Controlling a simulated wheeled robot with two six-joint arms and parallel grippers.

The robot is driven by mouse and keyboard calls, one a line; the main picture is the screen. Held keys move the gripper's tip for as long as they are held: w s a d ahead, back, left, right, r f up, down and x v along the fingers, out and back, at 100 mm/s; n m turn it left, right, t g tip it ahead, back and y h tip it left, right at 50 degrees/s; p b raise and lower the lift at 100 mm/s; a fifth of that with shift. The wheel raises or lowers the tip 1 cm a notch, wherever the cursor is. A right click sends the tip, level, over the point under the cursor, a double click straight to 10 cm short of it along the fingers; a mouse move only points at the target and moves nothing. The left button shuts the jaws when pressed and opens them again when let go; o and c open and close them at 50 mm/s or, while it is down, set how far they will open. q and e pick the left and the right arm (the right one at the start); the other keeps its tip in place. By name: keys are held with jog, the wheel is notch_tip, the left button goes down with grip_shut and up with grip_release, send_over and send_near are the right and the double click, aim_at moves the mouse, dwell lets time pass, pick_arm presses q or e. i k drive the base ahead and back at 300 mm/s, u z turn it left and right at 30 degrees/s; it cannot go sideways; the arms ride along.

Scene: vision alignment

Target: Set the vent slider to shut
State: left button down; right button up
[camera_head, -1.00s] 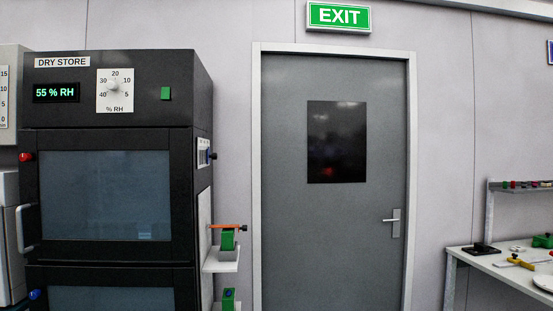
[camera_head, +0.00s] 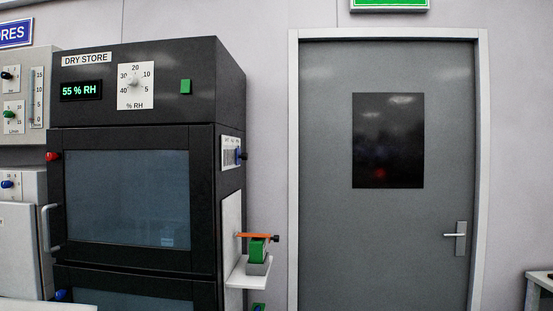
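The vent slider appears to be the small dark-blue knob (camera_head: 242,155) on a white labelled plate (camera_head: 230,151) on the right side wall of the dry store cabinet (camera_head: 231,90). The plate is seen nearly edge-on, so its markings are too small to read. The knob shows near the plate's right end. Neither of my grippers is in view.
A small white shelf (camera_head: 240,281) sticks out from the cabinet's right side, holding a green and grey block (camera_head: 258,250) with an orange bar across it. A grey door (camera_head: 330,200) stands to the right. A white surface (camera_head: 40,305) shows at bottom left.

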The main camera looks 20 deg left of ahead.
aim_at(244, 157)
jog(key=u, duration=0.25)
jog(key=i, duration=1.1)
jog(key=u, duration=0.65)
jog(key=k, duration=0.65)
jog(key=z, duration=0.35)
jog(key=i, duration=1.15)
jog(key=u, duration=0.4)
